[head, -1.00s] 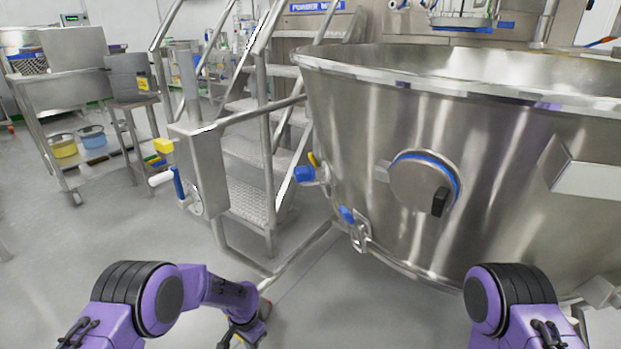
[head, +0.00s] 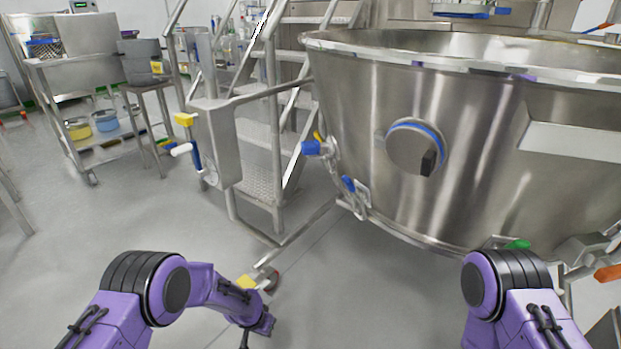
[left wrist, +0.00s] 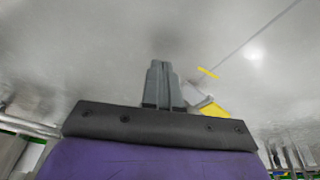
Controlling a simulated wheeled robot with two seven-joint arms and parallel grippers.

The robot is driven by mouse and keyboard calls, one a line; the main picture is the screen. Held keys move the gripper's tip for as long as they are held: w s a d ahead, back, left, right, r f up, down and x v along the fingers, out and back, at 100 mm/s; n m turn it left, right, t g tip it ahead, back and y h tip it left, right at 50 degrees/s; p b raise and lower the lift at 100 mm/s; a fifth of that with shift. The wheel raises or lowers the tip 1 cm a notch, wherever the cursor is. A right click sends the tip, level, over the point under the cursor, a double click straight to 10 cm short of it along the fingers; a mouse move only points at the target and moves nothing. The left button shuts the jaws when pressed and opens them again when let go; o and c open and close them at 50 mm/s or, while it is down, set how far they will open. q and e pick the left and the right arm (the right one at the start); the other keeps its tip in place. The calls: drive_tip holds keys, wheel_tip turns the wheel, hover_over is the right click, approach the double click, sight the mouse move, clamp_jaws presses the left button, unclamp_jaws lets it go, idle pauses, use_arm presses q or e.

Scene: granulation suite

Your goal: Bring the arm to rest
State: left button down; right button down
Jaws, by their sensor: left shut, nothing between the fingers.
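My left arm (head: 205,288) comes in from the lower left of the head view, bent at the elbow, with its forearm reaching right and down. In the left wrist view my left gripper (left wrist: 162,72) is shut, its two grey fingers together and empty, over bare grey floor. My right arm (head: 505,290) shows at the lower right of the head view. Its gripper is out of view.
A large steel vessel (head: 470,140) with a round port (head: 416,147) fills the right. Steel steps (head: 262,170) and a steel box (head: 213,140) stand left of it. A cart (head: 75,100) is at the far left. A yellow item (head: 246,283) lies on the floor beside my left forearm. Open floor lies at left.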

use_arm(q)
drive_tip(key=s+a+f+n+t+y, duration=0.1)
drive_tip(key=s+a+f+n, duration=0.15)
drive_tip(key=s, duration=0.35)
drive_tip(key=s+a+f+n+t, duration=0.1)
drive_tip(key=s+a+n, duration=0.3)
drive_tip(key=s, duration=0.2)
drive_tip(key=s+a+r+n+y, duration=0.1)
drive_tip(key=s+a+r, duration=0.15)
drive_tip(key=s, duration=0.45)
drive_tip(key=s+a+r+n+g+y, duration=0.1)
drive_tip(key=s+a+n+y, duration=0.1)
drive_tip(key=s+a, duration=0.35)
drive_tip(key=s+a+r+n+y, duration=0.1)
drive_tip(key=s+a+r, duration=0.1)
drive_tip(key=s, duration=0.7)
wheel_tip(320, 180, up, 32)
drive_tip(key=s+p, duration=0.1)
drive_tip(key=p, duration=3)
drive_tip(key=shift+f, duration=0.2)
